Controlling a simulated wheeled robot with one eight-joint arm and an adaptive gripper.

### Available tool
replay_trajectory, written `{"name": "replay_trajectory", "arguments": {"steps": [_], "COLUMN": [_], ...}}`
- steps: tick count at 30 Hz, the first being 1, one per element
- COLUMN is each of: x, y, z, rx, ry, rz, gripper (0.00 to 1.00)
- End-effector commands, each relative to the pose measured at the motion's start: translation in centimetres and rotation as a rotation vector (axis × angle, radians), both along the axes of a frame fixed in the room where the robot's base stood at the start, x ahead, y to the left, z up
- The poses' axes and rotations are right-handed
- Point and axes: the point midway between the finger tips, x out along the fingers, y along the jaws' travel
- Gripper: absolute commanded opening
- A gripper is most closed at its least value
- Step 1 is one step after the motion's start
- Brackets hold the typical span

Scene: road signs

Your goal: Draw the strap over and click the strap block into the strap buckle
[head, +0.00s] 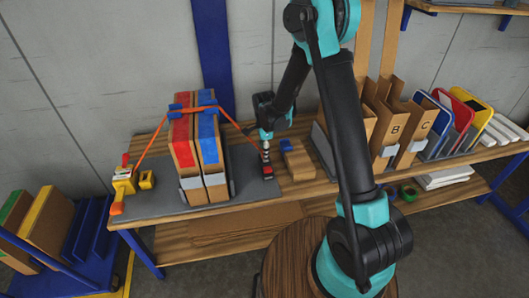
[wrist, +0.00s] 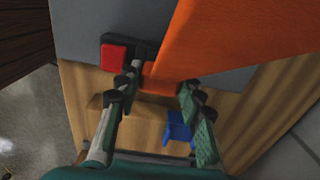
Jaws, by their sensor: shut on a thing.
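The orange strap (head: 150,145) runs from the left end of the bench over two upright brown packs (head: 183,150) and slants down to my gripper (head: 265,147). It is a wide orange band in the wrist view (wrist: 235,40). My gripper (wrist: 162,82) is shut on the orange strap block (wrist: 160,76) at the strap's end. The strap buckle (head: 267,172) is dark with a red button, just below my fingers. In the wrist view the buckle (wrist: 115,52) is beside my left finger; the finger hides whether block and buckle touch.
A yellow and orange ratchet (head: 123,182) sits at the bench's left end. A brown block with a blue part (head: 297,162) lies right of the buckle. Brown files (head: 392,130) and coloured signs (head: 465,110) stand farther right. The grey mat is bare in front.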

Motion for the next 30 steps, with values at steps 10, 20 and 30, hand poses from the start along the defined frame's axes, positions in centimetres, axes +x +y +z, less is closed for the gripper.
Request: {"name": "replay_trajectory", "arguments": {"steps": [10, 20, 30], "x": [0.0, 0.0, 0.0], "y": [0.0, 0.0, 0.0], "z": [-0.2, -0.2, 1.2], "rx": [0.000, 0.000, 0.000], "ry": [0.000, 0.000, 0.000], "rz": [0.000, 0.000, 0.000], "gripper": [0.19, 0.61, 0.61]}}
